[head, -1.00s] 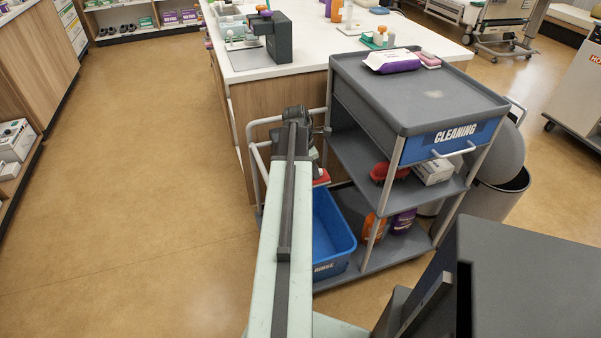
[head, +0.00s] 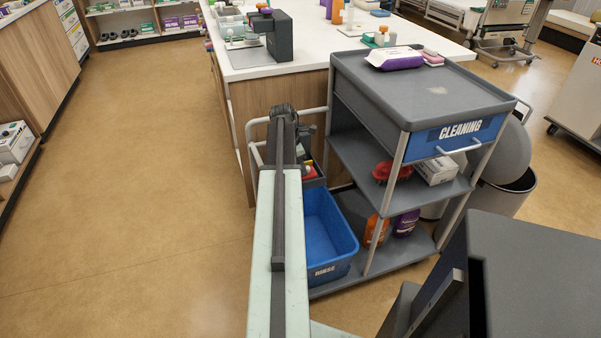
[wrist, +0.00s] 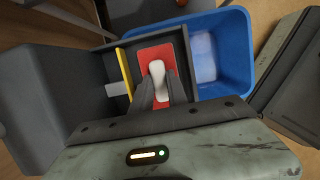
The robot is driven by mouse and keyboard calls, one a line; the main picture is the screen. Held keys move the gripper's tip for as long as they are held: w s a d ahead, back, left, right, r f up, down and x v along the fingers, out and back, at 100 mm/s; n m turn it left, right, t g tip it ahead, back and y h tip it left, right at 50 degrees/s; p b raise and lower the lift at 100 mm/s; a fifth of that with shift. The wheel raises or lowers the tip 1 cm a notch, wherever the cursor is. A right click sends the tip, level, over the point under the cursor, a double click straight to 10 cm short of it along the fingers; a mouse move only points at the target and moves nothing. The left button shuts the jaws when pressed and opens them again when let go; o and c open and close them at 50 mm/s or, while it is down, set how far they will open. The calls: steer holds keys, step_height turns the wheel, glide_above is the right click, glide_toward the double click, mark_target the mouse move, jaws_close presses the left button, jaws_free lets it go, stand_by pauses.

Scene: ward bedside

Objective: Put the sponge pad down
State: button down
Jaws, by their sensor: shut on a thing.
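In the wrist view, the red sponge pad (wrist: 149,53) lies flat-on below my gripper (wrist: 156,86), with a white grip piece (wrist: 157,69) on top. My gripper's dark fingers are shut on this white piece from both sides. The pad is over or inside a compartment of a dark grey caddy (wrist: 115,58), right of a yellow strip (wrist: 124,72). I cannot tell whether it touches the bottom. In the head view, my arm hides most of the pad and gripper; the caddy (head: 317,183) shows partly beside the arm.
A blue rinse basin (head: 328,232) stands right against the caddy and also shows in the wrist view (wrist: 235,50). The grey cleaning cart (head: 425,92) rises to the right, with bottles on its lower shelf (head: 400,245). The floor to the left is clear.

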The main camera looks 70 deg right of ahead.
steer(key=shift+f, duration=0.1)
steer(key=c, duration=1.3)
jaws_free()
steer(key=p+v, duration=1.1)
steer(key=v, duration=0.1)
steer(key=shift+r+p, duration=0.2)
steer(key=shift+p, duration=0.1)
steer(key=shift+a, duration=0.1)
